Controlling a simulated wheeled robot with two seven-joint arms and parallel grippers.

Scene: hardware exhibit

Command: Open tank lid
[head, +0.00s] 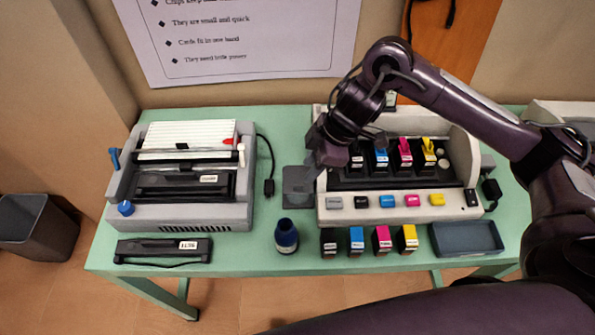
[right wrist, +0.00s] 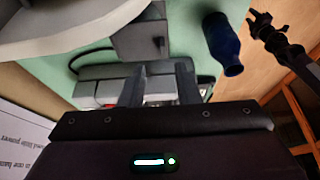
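The ink machine (head: 400,203) stands on the right of the table, with black, cyan (head: 381,158), magenta (head: 404,152) and yellow (head: 428,152) tanks in its bay. A grey box (head: 298,187) sits against its left side; the right wrist view shows a grey box too (right wrist: 140,42). I cannot tell which part is the tank lid. My right gripper (head: 315,168) is by the machine's left wall, over the grey box. Its fingers are apart and empty in the right wrist view (right wrist: 158,88). A dark jointed part, apparently my left gripper (right wrist: 268,28), shows there; its fingers are unclear.
A dark blue bottle (head: 286,236) stands in front of the grey box. Several small cartridges (head: 356,241) and a blue-grey tray (head: 466,238) line the front edge. A grey binding machine (head: 182,180) fills the left, with a black bar (head: 163,250) before it.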

